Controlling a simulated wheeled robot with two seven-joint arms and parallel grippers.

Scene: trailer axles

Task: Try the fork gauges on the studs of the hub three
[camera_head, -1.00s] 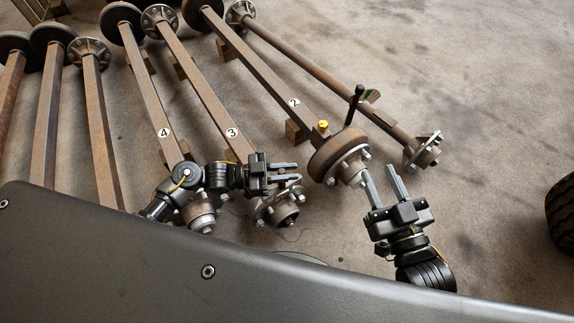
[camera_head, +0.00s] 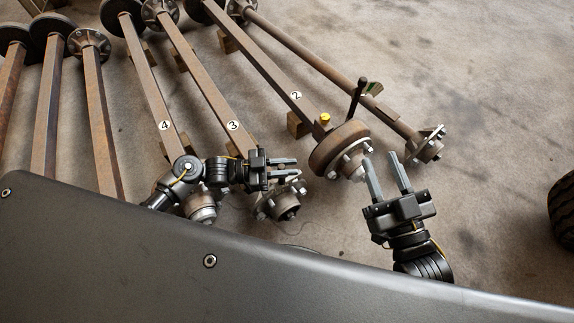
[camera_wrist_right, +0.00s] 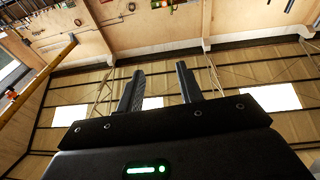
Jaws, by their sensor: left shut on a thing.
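Axle three, with its white "3" tag (camera_head: 233,125), slopes down to hub three (camera_head: 279,203), a flanged hub with studs, partly hidden by my left gripper. My left gripper (camera_head: 296,167) reaches in from the left just above the hub in the picture, its fingers pointing right. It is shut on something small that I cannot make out. I cannot tell whether it touches a stud. My right gripper (camera_head: 382,158) is open and empty, its fingers pointing up beside hub two (camera_head: 354,163). Its spread fingers also show in the right wrist view (camera_wrist_right: 157,68). I cannot identify the fork gauges clearly.
Axle four (camera_head: 147,85) and its hub (camera_head: 202,210) lie left, partly behind my left arm. Axle two (camera_head: 262,72) has a drum; another axle (camera_head: 310,62) lies right of it. A black-knobbed lever (camera_head: 357,95) stands there. A tyre (camera_head: 562,215) is far right; floor between is clear.

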